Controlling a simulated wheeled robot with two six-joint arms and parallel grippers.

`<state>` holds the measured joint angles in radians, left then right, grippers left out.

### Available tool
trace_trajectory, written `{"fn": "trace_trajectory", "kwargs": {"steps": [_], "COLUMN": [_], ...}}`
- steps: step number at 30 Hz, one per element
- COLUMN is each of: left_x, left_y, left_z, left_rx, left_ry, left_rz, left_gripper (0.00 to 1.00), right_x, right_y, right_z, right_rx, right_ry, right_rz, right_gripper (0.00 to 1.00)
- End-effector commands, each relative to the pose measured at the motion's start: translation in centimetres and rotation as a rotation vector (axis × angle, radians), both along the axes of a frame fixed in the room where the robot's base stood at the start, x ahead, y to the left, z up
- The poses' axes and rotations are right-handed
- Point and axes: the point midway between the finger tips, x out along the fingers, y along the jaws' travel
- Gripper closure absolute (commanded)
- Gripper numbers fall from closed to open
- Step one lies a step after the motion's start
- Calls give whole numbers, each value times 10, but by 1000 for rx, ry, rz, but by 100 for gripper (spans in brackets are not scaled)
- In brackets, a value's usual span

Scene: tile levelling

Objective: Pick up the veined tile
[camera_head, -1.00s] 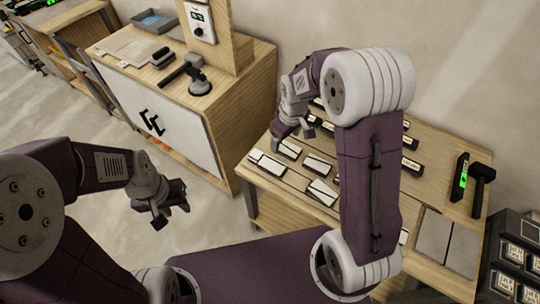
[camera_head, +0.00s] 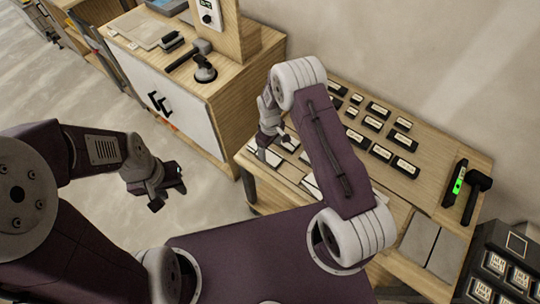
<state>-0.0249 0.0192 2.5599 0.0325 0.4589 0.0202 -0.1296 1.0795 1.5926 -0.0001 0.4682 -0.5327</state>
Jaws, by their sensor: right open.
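Several white tiles lie in the near left part of the wooden table, one of them a white tile (camera_head: 288,143) by my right gripper and another white tile (camera_head: 312,185) partly behind my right arm. Veins are too small to make out, so I cannot tell which is the veined tile. My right gripper (camera_head: 270,141) is open, low over the table's left end among the white tiles. Its fingertips are small and partly hidden. My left gripper (camera_head: 167,193) hangs over the floor, away from the table, with its fingers apart and empty.
Several black labelled blocks (camera_head: 381,153) stand in rows at the back. A level with a green display (camera_head: 457,183) and a black mallet (camera_head: 474,196) lie at the right. Grey slabs (camera_head: 417,238) lie near the front. A wooden cabinet (camera_head: 235,88) stands left.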

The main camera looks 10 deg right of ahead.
Motion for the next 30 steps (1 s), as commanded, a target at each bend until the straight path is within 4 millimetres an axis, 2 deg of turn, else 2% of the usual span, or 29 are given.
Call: {"fn": "trace_trajectory", "kwargs": {"steps": [3,6,14,17,21,22,30], "left_x": [0,0,0,0,0,0,0], "left_y": [0,0,0,0,0,0,0], "left_z": [13,13,12,12,12,12,11], "left_rx": [0,0,0,0,0,0,0], "left_ry": [0,0,0,0,0,0,0], "left_rz": [0,0,0,0,0,0,0], "left_gripper": [64,64,64,64,64,64,64], "right_x": [-2,-1,0,0,0,0,0], "right_y": [1,1,1,2,2,1,2], "right_z": [-19,-35,-41,-41,-41,-40,-38], "right_rx": [-1,1,1,1,1,1,1], "right_ry": [6,2,-1,-1,-1,-1,-1], "right_rz": [1,0,0,0,0,0,0], "right_gripper": [24,24,24,49,88,93,93]}}
